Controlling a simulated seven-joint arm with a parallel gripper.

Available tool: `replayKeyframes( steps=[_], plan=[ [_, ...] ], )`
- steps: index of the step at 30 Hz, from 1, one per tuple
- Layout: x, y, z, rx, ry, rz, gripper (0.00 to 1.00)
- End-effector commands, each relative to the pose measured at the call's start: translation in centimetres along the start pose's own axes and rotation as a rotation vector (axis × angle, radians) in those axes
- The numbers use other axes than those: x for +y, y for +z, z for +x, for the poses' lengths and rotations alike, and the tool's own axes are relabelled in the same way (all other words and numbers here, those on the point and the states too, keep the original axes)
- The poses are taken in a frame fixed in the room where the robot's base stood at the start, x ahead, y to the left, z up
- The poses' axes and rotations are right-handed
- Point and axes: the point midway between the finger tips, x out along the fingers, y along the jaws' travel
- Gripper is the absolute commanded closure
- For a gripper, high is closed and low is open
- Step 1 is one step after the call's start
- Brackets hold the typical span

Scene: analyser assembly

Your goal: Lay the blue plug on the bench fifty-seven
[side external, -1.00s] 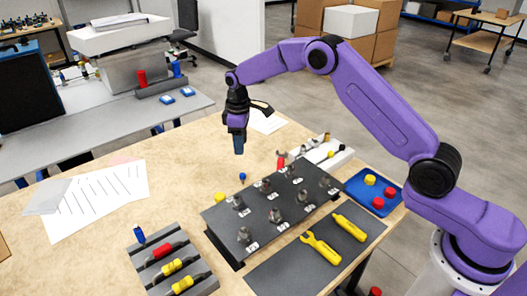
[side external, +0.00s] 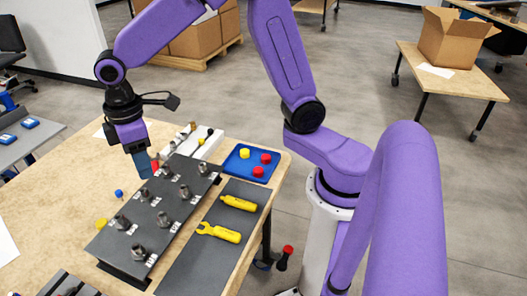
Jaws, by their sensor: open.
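The blue plug (side external: 119,193) is a small piece with a round head. It appears to sit on the wooden bench (side external: 55,195), just left of the dark raised panel (side external: 158,218). My gripper (side external: 143,175) points down above the panel's far left edge, to the right of the blue plug and apart from it. Its jaws are open, but the gap between the bluish fingertips is hard to make out. I see nothing held. The fingertips partly cover a red piece (side external: 155,164) behind them.
Several metal fittings stand on the panel. A yellow cap (side external: 101,223) lies near its left edge. A yellow wrench (side external: 219,232) and yellow tool (side external: 239,203) lie on a grey mat (side external: 192,262). A blue tray (side external: 236,172) holds red and yellow caps. Bare bench lies left of the panel.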

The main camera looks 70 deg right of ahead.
Motion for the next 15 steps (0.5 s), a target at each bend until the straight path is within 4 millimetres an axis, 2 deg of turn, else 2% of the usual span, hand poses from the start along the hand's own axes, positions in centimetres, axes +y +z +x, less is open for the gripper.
replayKeyframes(
  steps=[1, 6, 12, 15],
  plan=[
    [-1.5, 1.7, -0.6, 0.005, 0.001, -0.015, 0.52],
    [-5.8, 7.4, -1.6, 0.008, -0.002, -0.056, 0.52],
    [-9.8, 14.9, -1.7, 0.013, -0.005, -0.104, 0.52],
    [-11.2, 18.1, -1.4, 0.014, -0.006, -0.124, 0.52]
  ],
)
